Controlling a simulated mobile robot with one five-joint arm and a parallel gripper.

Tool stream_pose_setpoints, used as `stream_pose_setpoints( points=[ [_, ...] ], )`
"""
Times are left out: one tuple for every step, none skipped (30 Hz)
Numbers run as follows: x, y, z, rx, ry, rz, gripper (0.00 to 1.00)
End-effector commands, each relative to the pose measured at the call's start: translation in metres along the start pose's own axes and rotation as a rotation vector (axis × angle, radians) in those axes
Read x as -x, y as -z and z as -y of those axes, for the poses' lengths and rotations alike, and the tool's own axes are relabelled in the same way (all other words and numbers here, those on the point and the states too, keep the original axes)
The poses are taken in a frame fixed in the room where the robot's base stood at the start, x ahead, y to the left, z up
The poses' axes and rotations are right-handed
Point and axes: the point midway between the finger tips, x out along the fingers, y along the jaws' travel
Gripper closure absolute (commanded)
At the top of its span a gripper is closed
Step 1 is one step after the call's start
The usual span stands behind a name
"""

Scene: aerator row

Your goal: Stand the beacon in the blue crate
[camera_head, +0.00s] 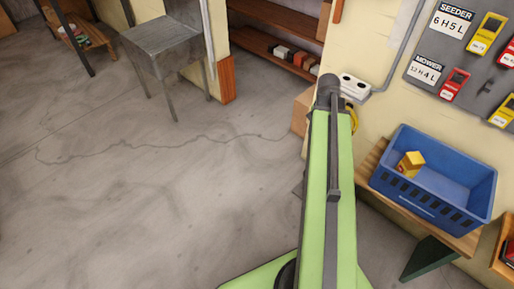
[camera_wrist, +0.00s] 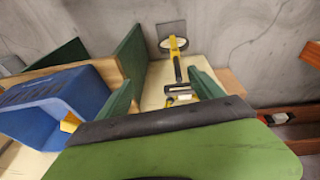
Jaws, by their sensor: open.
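The blue crate (camera_head: 430,205) stands on a wooden shelf at the right of the head view. It also shows at the left of the wrist view (camera_wrist: 40,105). A small yellow block-like thing with a darker orange side (camera_head: 413,160) is inside, by its left far corner; I cannot tell whether it is the beacon or how it rests. Part of it shows in the wrist view (camera_wrist: 69,123). My gripper (camera_wrist: 165,88) is open, beside the crate, its green fingers apart. A yellow, black and white thing (camera_wrist: 177,72) shows between and beyond the fingers; a bit of yellow (camera_head: 352,118) shows behind my arm.
A wall board (camera_head: 468,70) carries yellow and red devices and labels. A white socket box (camera_head: 353,87) sits on the wall. A cardboard box (camera_head: 302,112) is behind my arm. A grey metal table (camera_head: 160,43) stands far left. The floor (camera_head: 150,190) between is clear.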

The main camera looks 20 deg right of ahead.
Motion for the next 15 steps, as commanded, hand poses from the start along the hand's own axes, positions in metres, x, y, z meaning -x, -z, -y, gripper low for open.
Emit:
stream_pose_setpoints(
  points=[
    [0.011,-0.04,0.05,0.157,0.03,0.021,0.24],
    [0.018,-0.064,0.075,0.252,0.048,0.035,0.24],
    [0.026,-0.097,0.106,0.376,0.069,0.052,0.24],
    [0.033,-0.123,0.127,0.469,0.086,0.066,0.24],
    [0.04,-0.148,0.145,0.558,0.1,0.078,0.24],
    [0.048,-0.182,0.167,0.671,0.12,0.092,0.24],
    [0.054,-0.205,0.179,0.749,0.132,0.103,0.24],
    [0.06,-0.227,0.19,0.821,0.144,0.112,0.24],
    [0.066,-0.253,0.201,0.905,0.158,0.123,0.24],
    [0.07,-0.27,0.207,0.961,0.166,0.13,0.24],
    [0.074,-0.284,0.212,1.008,0.174,0.136,0.24],
    [0.078,-0.299,0.217,1.058,0.182,0.142,0.24],
    [0.078,-0.303,0.217,1.086,0.186,0.146,0.24],
    [0.079,-0.306,0.218,1.107,0.189,0.149,0.24],
    [0.08,-0.31,0.219,1.124,0.192,0.152,0.24]
  ],
)
